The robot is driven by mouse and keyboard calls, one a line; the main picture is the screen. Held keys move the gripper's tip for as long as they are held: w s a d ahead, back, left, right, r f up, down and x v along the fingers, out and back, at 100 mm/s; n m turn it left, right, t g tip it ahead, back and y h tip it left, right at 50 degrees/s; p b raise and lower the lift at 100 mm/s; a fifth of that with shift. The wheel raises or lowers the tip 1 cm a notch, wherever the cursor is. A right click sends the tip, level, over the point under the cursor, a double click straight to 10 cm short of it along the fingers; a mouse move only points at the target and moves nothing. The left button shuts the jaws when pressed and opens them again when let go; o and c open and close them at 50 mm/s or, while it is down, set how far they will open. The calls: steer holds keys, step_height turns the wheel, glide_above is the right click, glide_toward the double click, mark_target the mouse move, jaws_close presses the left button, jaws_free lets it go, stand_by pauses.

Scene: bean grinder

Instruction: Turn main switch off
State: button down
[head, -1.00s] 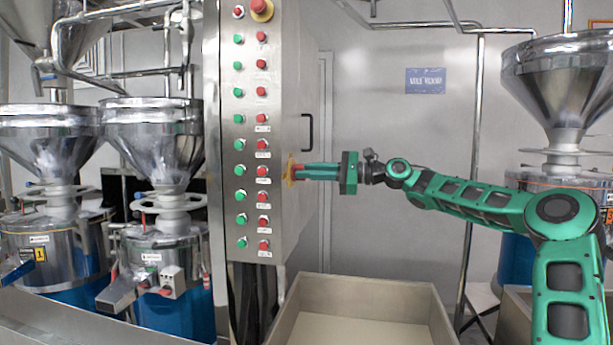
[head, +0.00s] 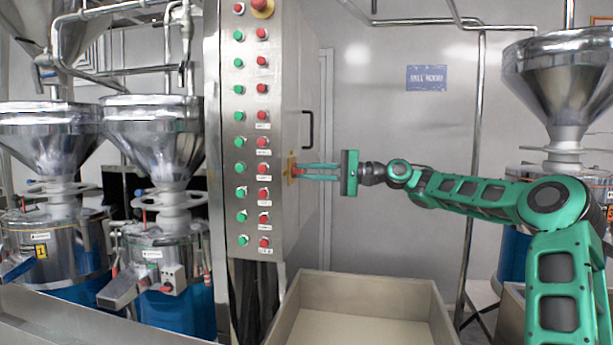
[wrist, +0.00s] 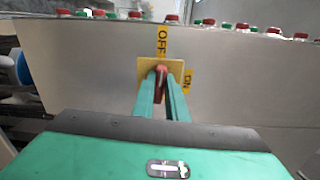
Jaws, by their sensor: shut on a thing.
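The main switch is a red handle (wrist: 160,78) on a square yellow plate (wrist: 146,70), mounted on the side of the steel control cabinet. In the wrist view a yellow OFF label (wrist: 162,40) is above the plate and an ON label (wrist: 187,80) is at its right. The handle looks roughly upright, in line with OFF; the fingers hide part of it. My gripper (wrist: 162,85) is shut on the handle, one green finger on each side. In the head view, the gripper (head: 303,172) reaches in from the right to the plate (head: 291,170).
The cabinet front (head: 250,130) has columns of green and red buttons and a red emergency knob (head: 262,6) at the top. A steel bin (head: 360,285) stands below my arm. Grinders (head: 155,150) are at left and right. A door handle (head: 308,130) is above the gripper.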

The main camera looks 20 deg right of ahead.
steer(key=shift+f+n, duration=0.35)
steer(key=shift+n, duration=0.15)
steer(key=c, duration=1.8)
jaws_free()
steer(key=shift+o, duration=0.2)
steer(key=shift+r, duration=0.1)
steer(key=shift+s, duration=0.1)
steer(key=shift+s+d, duration=0.15)
steer(key=shift+d, duration=0.25)
steer(key=v, duration=0.9)
steer(key=shift+s+d, duration=0.2)
steer(key=shift+d, duration=0.15)
